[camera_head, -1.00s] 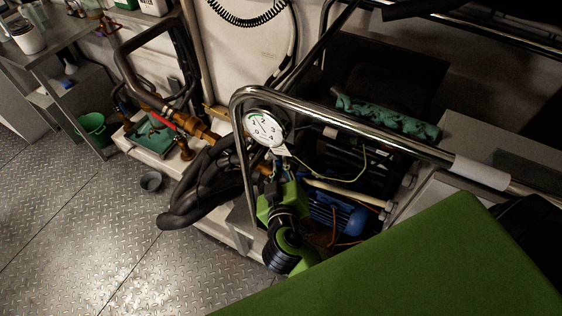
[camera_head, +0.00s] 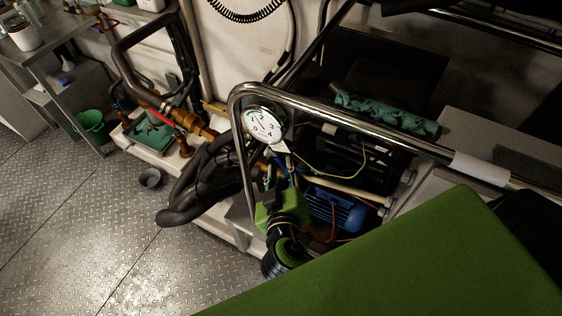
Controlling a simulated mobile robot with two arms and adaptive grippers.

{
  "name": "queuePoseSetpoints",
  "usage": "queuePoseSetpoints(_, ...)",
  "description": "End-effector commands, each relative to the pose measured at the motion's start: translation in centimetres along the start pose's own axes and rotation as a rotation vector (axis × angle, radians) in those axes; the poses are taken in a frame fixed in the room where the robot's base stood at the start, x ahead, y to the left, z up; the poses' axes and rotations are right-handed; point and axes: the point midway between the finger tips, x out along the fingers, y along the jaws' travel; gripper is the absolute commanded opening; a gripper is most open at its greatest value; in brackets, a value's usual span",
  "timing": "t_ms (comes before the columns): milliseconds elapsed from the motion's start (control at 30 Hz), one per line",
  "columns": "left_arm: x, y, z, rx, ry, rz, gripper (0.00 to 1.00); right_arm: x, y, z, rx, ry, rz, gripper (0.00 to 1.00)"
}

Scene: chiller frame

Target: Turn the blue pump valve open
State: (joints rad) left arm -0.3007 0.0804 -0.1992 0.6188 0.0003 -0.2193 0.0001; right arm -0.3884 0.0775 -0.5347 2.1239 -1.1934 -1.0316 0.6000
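My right gripper (camera_head: 281,178) is in the middle of the picture, at the end of my green and black arm, just below the pressure gauge. It is small and dark against the pipes, so its fingers cannot be made out as open or shut. A small blue part (camera_head: 279,165) shows at its tip, among brass fittings, and may be the valve handle. The gripper and pipes partly hide it, and I cannot tell whether they touch. The blue pump motor (camera_head: 337,211) lies to the right, inside the frame. My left gripper is not in view.
A shiny metal rail (camera_head: 355,117) arches over the pump area, close to my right arm. A white pressure gauge (camera_head: 262,124) hangs above the gripper. Thick black hoses (camera_head: 197,190) crowd the left. A green bucket (camera_head: 90,123) stands by the bench. The left floor is mostly free.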

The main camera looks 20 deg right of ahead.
Motion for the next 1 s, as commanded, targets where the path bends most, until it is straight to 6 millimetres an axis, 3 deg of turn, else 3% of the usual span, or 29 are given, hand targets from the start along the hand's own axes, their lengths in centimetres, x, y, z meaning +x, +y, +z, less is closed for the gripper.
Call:
queuePoseSetpoints(200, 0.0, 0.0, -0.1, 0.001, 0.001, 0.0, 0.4, -4.9, -0.1, 0.1, 0.001, -0.004, -0.002, 0.26)
queuePoseSetpoints(400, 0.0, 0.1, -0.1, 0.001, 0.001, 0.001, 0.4, -7.8, 0.0, 0.1, -0.001, -0.002, -0.001, 0.26)
queuePoseSetpoints(800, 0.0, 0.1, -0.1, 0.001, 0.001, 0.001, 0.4, -8.7, 0.0, 0.0, 0.0, 0.0, 0.001, 0.26)
queuePoseSetpoints(900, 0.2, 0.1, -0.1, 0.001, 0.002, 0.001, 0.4, -8.4, -0.1, 0.1, -0.013, 0.002, 0.002, 0.0)
queuePoseSetpoints(1000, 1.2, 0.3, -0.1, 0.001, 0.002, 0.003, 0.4, -7.5, -1.0, 0.4, -0.094, 0.012, 0.012, 0.0)
